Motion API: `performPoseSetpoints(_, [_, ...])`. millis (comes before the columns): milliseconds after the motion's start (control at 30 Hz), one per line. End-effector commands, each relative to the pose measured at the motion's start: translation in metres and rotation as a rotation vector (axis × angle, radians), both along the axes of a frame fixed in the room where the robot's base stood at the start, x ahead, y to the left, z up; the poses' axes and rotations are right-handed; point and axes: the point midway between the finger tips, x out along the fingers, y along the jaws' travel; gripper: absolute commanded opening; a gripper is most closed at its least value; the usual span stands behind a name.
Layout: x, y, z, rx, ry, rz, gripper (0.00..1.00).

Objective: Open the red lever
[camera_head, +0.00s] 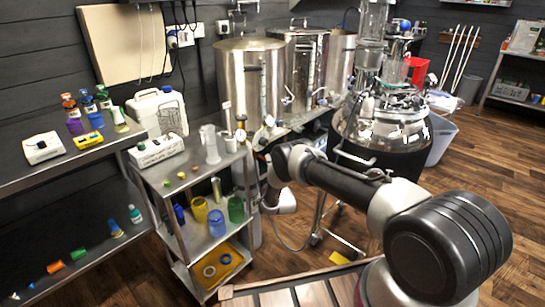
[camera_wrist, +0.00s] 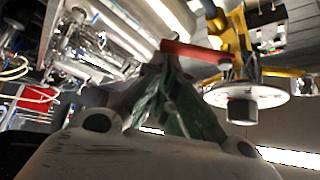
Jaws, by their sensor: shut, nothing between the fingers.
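The red lever (camera_wrist: 197,51) shows in the wrist view as a flat bar, just beyond my fingertips. Its right end lies by a yellow fitting (camera_wrist: 240,32). My gripper (camera_wrist: 172,62) is shut and empty, with its tips close together at the lever's left part. I cannot tell whether they touch it. In the head view my arm reaches toward the steel kettle (camera_head: 249,82) at the bench. The lever cannot be made out there, and my fingers are mostly hidden by the wrist.
A round white gauge (camera_wrist: 246,88) sits right of my fingers, close by. A steel cart (camera_head: 181,188) with cups stands left of my arm. A dark vessel with a metal lid (camera_head: 383,122) stands behind my arm. Open wooden floor (camera_head: 510,180) lies at right.

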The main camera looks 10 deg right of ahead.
Motion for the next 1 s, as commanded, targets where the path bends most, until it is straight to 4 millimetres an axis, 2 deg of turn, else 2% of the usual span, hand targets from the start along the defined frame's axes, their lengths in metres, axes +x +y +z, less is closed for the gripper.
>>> performPoseSetpoints(167, [-0.003,0.005,-0.007,0.133,0.098,0.002,0.0])
performPoseSetpoints(300, [-0.006,0.008,-0.015,0.129,0.095,0.001,0.0])
performPoseSetpoints(667, [-0.013,0.018,-0.023,0.346,0.253,0.001,0.0])
performPoseSetpoints(1000, [-0.017,0.023,-0.027,0.35,0.255,0.001,0.0])
